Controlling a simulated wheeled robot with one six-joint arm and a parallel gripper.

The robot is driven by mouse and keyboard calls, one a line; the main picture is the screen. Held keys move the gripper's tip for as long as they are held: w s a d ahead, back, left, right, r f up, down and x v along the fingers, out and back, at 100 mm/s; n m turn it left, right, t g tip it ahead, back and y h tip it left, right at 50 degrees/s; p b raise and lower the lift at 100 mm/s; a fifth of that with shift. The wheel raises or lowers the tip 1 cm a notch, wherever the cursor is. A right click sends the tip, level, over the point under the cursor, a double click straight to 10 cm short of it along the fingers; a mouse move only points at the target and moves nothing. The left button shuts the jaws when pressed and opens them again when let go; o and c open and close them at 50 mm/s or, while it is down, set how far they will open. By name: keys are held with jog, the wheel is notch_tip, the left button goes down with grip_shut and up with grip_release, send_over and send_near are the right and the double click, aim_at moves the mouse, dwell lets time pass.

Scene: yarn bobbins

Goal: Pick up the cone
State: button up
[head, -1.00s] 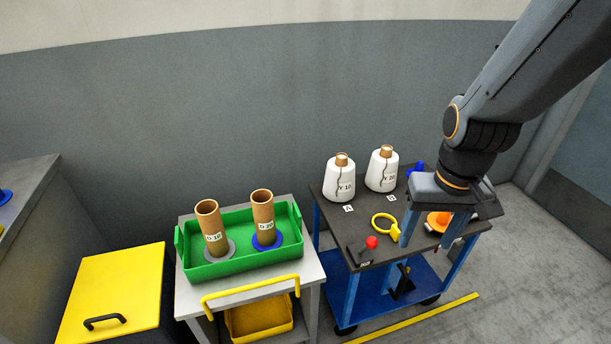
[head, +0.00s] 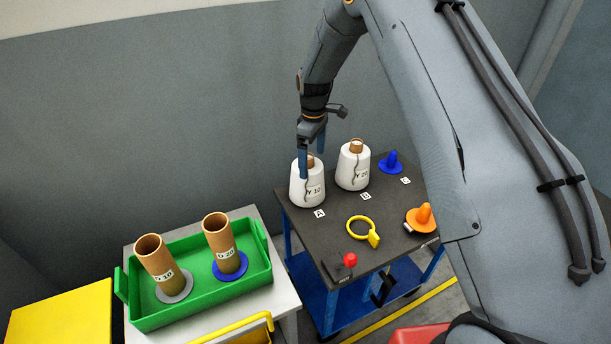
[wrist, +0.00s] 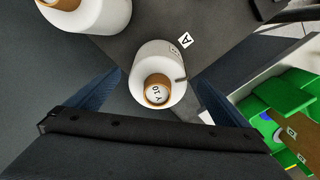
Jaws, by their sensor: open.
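A white yarn cone marked Y 10 (head: 313,193) with a brown tube top stands upright on the dark cart top, by label A. It also shows in the wrist view (wrist: 160,65), with its brown tube end facing the camera. A similar white cone marked Y 20 (head: 352,172) stands to its right, and part of a white cone (wrist: 98,14) shows at the wrist view's top left. My gripper (head: 312,165) is open and empty, pointing down over the Y 10 cone. Its blue fingers appear on either side of the cone's top; whether they touch it cannot be told.
The cart (head: 300,228) also holds a blue cone-shaped piece (head: 391,163), a yellow ring (head: 350,229), an orange piece (head: 424,215) and a red-knobbed device (head: 339,268). A green tray (head: 205,300) with two brown tubes stands at left. A grey wall lies behind.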

jog(key=shift+w+a+f+n, duration=0.3)
jog(key=shift+w+a+f, duration=0.15)
jog(key=shift+f, duration=0.2)
jog(key=shift+a+f+p, duration=0.2)
jog(key=shift+f+p, duration=0.35)
jog(key=shift+f, duration=0.85)
jog(key=shift+a+f+p, duration=0.15)
jog(key=shift+f+p, duration=0.75)
jog(key=shift+f, duration=1.4)
jog(key=c, duration=1.3)
jog(key=shift+o, duration=0.2)
jog(key=shift+r, duration=0.1)
jog(key=shift+r, duration=0.15)
notch_tip(320, 180, up, 8)
jog(key=shift+w+f+b, duration=0.1)
jog(key=shift+b, duration=1.1)
jog(key=shift+r, duration=0.95)
